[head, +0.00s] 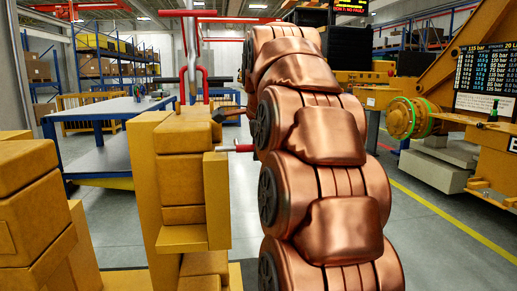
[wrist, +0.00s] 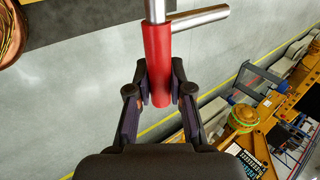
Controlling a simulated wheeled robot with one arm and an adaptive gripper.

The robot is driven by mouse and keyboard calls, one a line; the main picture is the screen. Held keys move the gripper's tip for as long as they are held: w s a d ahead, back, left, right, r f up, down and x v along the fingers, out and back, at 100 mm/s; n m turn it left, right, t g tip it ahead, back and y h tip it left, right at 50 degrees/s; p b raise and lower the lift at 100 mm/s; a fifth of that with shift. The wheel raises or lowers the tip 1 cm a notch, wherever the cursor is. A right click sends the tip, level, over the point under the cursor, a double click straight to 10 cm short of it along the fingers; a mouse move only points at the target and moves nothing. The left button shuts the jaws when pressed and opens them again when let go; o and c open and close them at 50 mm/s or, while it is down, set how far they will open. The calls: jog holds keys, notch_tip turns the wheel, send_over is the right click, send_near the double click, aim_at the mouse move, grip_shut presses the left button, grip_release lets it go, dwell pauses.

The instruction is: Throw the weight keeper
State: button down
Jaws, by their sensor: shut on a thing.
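The keeper handle shows in the wrist view as a red sleeve (wrist: 157,50) on a bare steel rod, with a second steel bar reaching out to the right near its top. My gripper (wrist: 160,90) is shut around the lower part of the red sleeve, one finger on each side. In the head view a short red-ended rod (head: 243,148) sticks out to the right of a yellow block column (head: 183,165); it looks like the same handle.
Yellow blocks (head: 30,205) stand close at the left. A blue-framed table (head: 105,160) and racks are behind. A yellow machine (head: 500,150) with a green-ringed flange stands at the right. Grey floor with a yellow line (head: 430,208) lies open between.

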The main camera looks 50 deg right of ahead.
jog(key=shift+f, duration=0.15)
jog(key=c, duration=1)
grip_release()
jog(key=shift+c, duration=0.2)
jog(key=v, duration=0.7)
jog(key=shift+s+a+r, duration=0.1)
jog(key=shift+a+r, duration=0.05)
jog(key=shift+r, duration=0.1)
